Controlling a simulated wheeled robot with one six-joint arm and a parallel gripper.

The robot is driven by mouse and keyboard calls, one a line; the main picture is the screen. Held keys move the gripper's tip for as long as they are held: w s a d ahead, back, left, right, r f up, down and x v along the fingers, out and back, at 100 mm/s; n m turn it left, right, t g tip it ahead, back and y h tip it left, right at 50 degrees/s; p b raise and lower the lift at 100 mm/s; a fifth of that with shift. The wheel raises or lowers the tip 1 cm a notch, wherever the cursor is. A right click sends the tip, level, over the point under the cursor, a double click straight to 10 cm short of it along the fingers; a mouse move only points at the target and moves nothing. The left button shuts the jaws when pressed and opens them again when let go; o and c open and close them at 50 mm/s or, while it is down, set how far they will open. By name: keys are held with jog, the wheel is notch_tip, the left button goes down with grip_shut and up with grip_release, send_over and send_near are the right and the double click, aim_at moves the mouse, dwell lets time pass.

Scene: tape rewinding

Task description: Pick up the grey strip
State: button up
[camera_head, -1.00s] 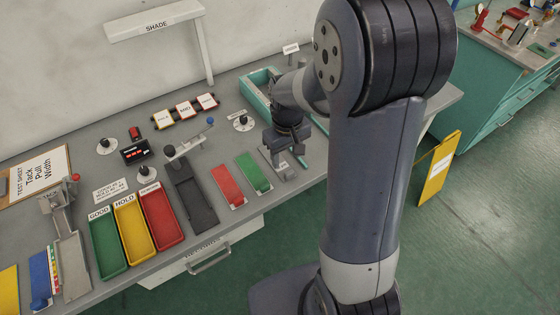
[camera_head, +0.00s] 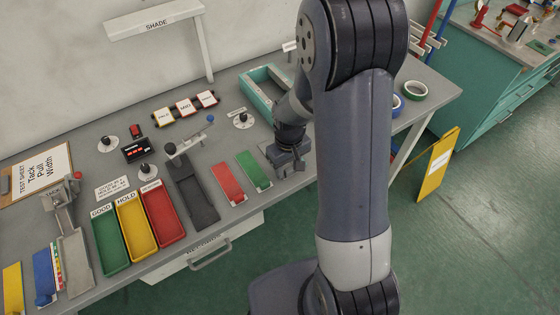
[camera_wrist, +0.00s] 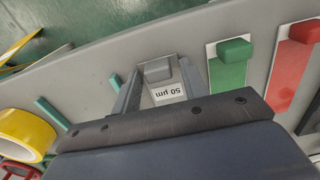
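The grey strip (camera_wrist: 160,70) lies near the front edge of the grey table. It has a raised grey block at its end and a white label reading "50 µm" (camera_wrist: 167,92). My gripper (camera_wrist: 158,66) is open over it, with one finger on each side of the strip. Small gaps seem to show beside the fingers; I cannot tell whether either one touches. In the head view my gripper (camera_head: 291,170) is low at the table and hides the strip.
A green strip (camera_head: 254,170) and a red strip (camera_head: 228,183) lie beside it to the left. A dark grey plate (camera_head: 194,198) lies further left. A yellow tape roll (camera_wrist: 28,133) shows in the wrist view. A teal tray (camera_head: 254,92) stands behind.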

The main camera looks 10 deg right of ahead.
grip_shut()
dwell(0.3)
